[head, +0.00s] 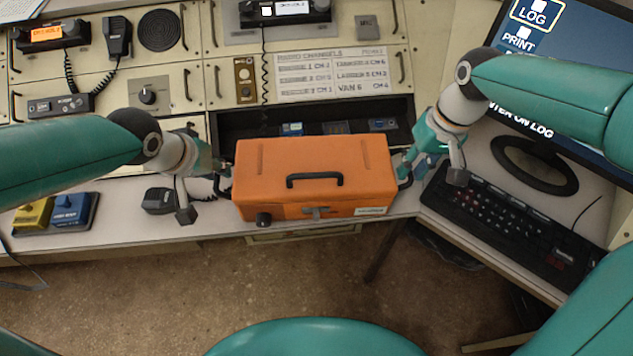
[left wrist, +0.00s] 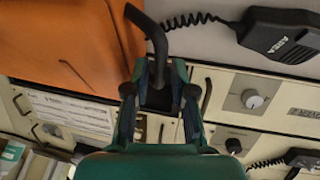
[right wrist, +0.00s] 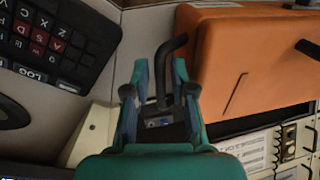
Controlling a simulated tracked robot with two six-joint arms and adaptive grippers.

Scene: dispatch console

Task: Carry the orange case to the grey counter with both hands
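The orange case (head: 315,180) sits on the pale grey counter (head: 215,218) at its front edge, below the console, with its top handle and front latch facing me. My left gripper (head: 222,178) is at the case's left side handle. In the left wrist view that black handle (left wrist: 150,32) reaches between the open fingers (left wrist: 160,68), with a gap beside it. My right gripper (head: 404,172) is at the right side handle. In the right wrist view that handle (right wrist: 172,50) stands between the open fingers (right wrist: 160,68), nearer one finger.
A black keyboard (head: 500,225) and a monitor (head: 570,80) stand close on the right. A black handset (head: 160,200) lies left of the case. Yellow (head: 35,213) and blue (head: 72,210) boxes are at the far left.

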